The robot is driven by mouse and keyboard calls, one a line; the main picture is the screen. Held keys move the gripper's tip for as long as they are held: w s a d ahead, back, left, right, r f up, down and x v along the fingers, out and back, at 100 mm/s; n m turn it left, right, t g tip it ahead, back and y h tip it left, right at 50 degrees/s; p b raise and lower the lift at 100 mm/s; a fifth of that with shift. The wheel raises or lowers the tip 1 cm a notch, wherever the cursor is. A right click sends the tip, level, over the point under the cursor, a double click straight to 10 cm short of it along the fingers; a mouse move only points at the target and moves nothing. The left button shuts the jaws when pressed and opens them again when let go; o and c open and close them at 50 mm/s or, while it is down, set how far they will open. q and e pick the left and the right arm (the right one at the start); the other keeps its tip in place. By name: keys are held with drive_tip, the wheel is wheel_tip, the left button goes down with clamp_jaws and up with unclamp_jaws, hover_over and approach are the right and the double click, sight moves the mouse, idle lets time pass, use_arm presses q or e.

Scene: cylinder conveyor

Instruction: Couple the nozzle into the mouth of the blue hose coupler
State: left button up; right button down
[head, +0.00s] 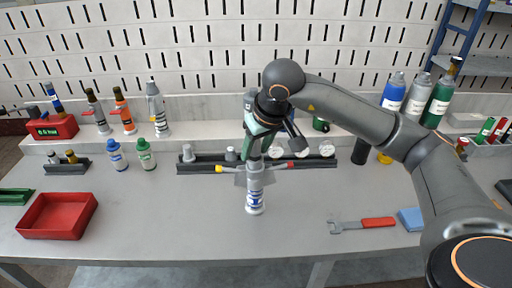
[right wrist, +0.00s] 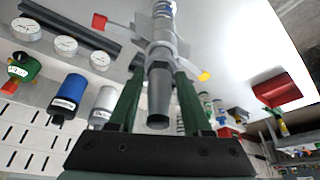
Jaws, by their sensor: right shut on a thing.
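My right gripper (head: 256,158) is shut on a grey tapered piece, the likely nozzle (right wrist: 158,95), which also shows in the head view. It is held upright over the middle of the table. Grey fins (right wrist: 160,32) and thin side arms with a red tip (right wrist: 99,22) and a yellow tip (right wrist: 204,76) surround its far part. Directly below, in line with it, is a white body with blue markings (head: 255,203). I cannot tell whether this is the blue hose coupler, or whether the two are joined. Its mouth is hidden. My left gripper is not in view.
A red tray (head: 58,216) lies at the left. A wrench with a red handle (head: 377,222) and a blue block (head: 410,219) lie at the right. A dark rack (head: 205,165) stands behind the gripper. Bottles line the back. The front middle is clear.

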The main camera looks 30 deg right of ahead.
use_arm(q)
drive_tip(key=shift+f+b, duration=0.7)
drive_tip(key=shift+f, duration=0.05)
use_arm(e)
drive_tip(key=shift+f, duration=0.9)
drive_tip(key=shift+f, duration=0.1)
drive_tip(key=shift+c, duration=1.3)
unclamp_jaws()
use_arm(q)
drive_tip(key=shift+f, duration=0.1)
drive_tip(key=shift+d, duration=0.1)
use_arm(e)
drive_tip(key=shift+v, duration=0.9)
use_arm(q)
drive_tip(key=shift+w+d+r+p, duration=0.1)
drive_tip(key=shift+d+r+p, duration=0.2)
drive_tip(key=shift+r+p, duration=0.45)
use_arm(e)
drive_tip(key=v, duration=1)
drive_tip(key=shift+r, duration=0.35)
